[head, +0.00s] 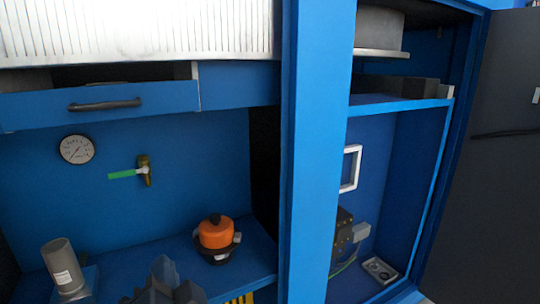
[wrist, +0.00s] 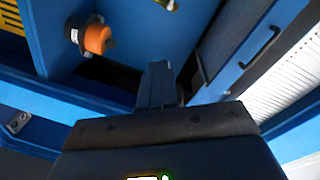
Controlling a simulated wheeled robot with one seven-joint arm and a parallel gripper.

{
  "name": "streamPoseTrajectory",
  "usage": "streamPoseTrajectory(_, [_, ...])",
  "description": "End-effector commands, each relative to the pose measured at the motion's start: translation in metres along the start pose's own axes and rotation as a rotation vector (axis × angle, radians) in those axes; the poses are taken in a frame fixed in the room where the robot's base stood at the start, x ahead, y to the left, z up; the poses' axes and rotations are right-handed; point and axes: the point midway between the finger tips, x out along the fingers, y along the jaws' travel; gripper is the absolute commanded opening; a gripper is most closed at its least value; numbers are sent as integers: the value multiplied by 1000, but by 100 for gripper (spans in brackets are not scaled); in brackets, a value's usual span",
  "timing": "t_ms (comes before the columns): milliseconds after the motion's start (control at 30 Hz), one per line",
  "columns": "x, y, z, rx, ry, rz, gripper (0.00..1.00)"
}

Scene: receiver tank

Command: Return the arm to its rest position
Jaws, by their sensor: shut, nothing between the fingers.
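My gripper (head: 163,270) shows at the bottom of the head view, in front of the blue cabinet's lower shelf. It is left of the orange-topped device and apart from it. In the wrist view the fingers of my gripper (wrist: 157,70) are together, with nothing held between them. The rest of my arm is below the head view's edge and cannot be seen.
The orange-topped device (head: 216,232) and a grey cylinder (head: 63,265) stand on the shelf. A gauge (head: 76,149) and green-handled valve (head: 144,172) are on the back wall. A slightly open drawer (head: 105,103) is above. A blue post (head: 315,150) stands right.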

Motion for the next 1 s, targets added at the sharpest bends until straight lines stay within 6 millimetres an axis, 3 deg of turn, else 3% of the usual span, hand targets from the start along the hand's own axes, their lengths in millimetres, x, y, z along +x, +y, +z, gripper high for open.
streamPoseTrajectory(33, [-11,26,-9,-47,1,22,0])
streamPoseTrajectory(200, [-53,92,-29,-199,2,65,0])
streamPoseTrajectory(500, [-153,176,-62,-425,6,149,0])
streamPoseTrajectory(767, [-254,209,-83,-590,17,238,0])
streamPoseTrajectory(1000, [-346,206,-98,-722,35,338,0])
